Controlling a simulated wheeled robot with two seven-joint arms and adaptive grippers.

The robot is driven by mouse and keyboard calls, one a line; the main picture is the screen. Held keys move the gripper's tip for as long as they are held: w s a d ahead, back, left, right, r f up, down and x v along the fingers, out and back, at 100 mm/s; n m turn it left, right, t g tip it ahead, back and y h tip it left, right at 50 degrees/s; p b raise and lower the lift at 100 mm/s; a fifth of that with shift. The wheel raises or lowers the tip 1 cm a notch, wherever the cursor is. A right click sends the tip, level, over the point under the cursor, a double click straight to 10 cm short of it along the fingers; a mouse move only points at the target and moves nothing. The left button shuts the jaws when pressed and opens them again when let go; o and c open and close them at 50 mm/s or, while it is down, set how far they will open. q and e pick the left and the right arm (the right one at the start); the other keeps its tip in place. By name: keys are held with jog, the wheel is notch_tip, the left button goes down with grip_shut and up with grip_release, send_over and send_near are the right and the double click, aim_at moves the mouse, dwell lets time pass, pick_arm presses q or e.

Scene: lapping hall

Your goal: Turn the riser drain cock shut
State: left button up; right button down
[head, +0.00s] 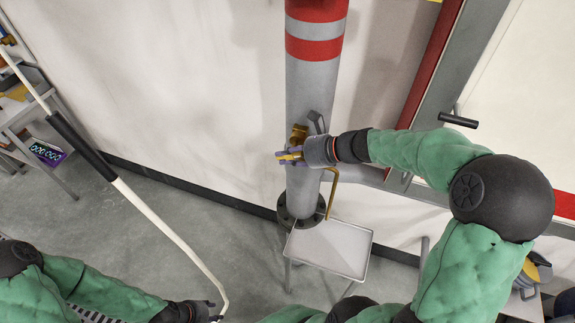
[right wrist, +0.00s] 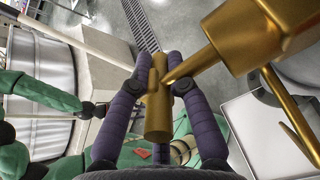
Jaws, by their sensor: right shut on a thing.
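The riser (head: 303,95) is a grey vertical pipe with red bands, standing in front of the white wall. The brass drain cock (head: 299,134) sticks out from its lower part; its body also fills the upper right of the right wrist view (right wrist: 245,35). My right gripper (head: 289,155) is shut on the cock's brass handle (right wrist: 157,115), a short round bar lying between its purple fingers. A thin bent brass outlet pipe (head: 333,190) runs down beside the riser. My left gripper (head: 214,311) is at the bottom edge, by the lower end of a white pole; its fingers are unclear.
A shallow pale tray (head: 330,250) stands under the outlet, in front of the riser's dark base flange (head: 290,217). The white pole (head: 160,225) with a black sleeve slants across the left. A shelf cart (head: 35,125) stands far left. A door handle (head: 458,120) is at right.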

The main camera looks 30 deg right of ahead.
jog(key=t+y+b, duration=0.2)
jog(key=b, duration=0.4)
jog(key=shift+f+t+b, duration=0.2)
jog(key=shift+t+b, duration=0.1)
jog(key=shift+t, duration=0.1)
jog(key=shift+r+t+y+b, duration=0.35)
jog(key=shift+t+y+b, duration=0.5)
jog(key=shift+b, duration=0.6)
jog(key=c, duration=1.2)
grip_release()
jog(key=v, duration=1.2)
jog(key=shift+f, duration=0.1)
